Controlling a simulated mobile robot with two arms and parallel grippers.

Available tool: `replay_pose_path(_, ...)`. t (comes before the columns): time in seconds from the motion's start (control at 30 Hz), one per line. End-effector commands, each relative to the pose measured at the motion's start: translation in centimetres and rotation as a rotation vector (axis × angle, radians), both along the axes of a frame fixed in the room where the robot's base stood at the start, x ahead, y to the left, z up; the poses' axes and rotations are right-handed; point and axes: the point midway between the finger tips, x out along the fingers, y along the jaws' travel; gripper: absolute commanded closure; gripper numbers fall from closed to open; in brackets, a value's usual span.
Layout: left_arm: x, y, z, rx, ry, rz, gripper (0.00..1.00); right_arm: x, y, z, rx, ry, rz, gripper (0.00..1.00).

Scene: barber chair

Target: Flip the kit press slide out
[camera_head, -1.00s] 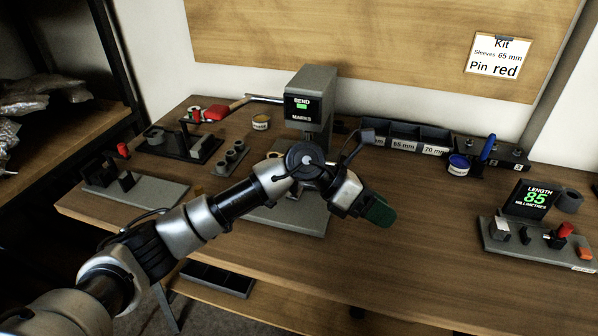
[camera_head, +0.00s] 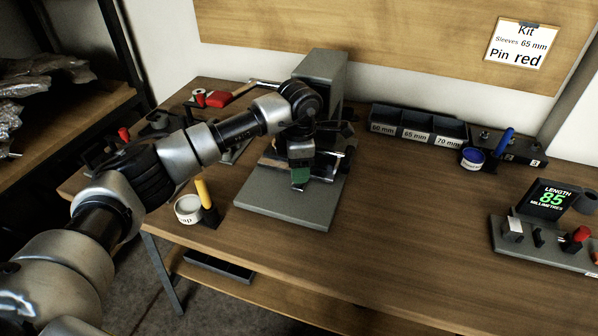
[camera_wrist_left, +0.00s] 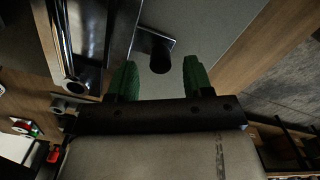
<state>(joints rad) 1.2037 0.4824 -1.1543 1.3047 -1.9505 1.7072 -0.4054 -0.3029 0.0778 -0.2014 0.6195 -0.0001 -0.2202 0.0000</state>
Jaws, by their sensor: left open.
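The press (camera_head: 322,68) is a tall grey machine on a flat grey base plate (camera_head: 275,205) at the back middle of the bench. My left arm hides its screen and much of its middle. My left gripper (camera_head: 300,183) is over the base plate in front of the press, with green fingers. In the left wrist view, the gripper (camera_wrist_left: 160,80) is open. A short dark knob (camera_wrist_left: 160,55) on a small plate shows between and just beyond its fingertips. Whether the fingers touch it, I cannot tell. Shiny metal bars (camera_wrist_left: 82,45) lie left of the knob. My right gripper is not in view.
A white tub (camera_head: 188,208) and a yellow-handled tool (camera_head: 204,195) stand left of the base plate. The length gauge (camera_head: 545,200) stands at the right. The front right bench is clear.

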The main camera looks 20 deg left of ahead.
Motion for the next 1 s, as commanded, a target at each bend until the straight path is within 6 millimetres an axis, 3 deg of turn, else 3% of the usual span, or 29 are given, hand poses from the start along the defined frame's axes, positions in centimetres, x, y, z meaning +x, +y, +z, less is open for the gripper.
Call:
replay_pose_path(0.2,0.0,0.0,-2.2,-0.002,-0.001,-0.001,0.49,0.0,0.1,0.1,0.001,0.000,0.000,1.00)
replay_pose_path(0.53,0.0,-0.1,-2.5,-0.002,-0.001,-0.001,0.49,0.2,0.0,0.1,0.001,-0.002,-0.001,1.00)
replay_pose_path(0.87,0.0,-0.1,-2.5,-0.003,-0.001,-0.001,1.00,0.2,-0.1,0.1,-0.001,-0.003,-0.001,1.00)
replay_pose_path(1.0,0.0,-0.1,-2.5,-0.003,-0.001,-0.001,1.00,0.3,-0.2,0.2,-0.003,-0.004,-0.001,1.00)
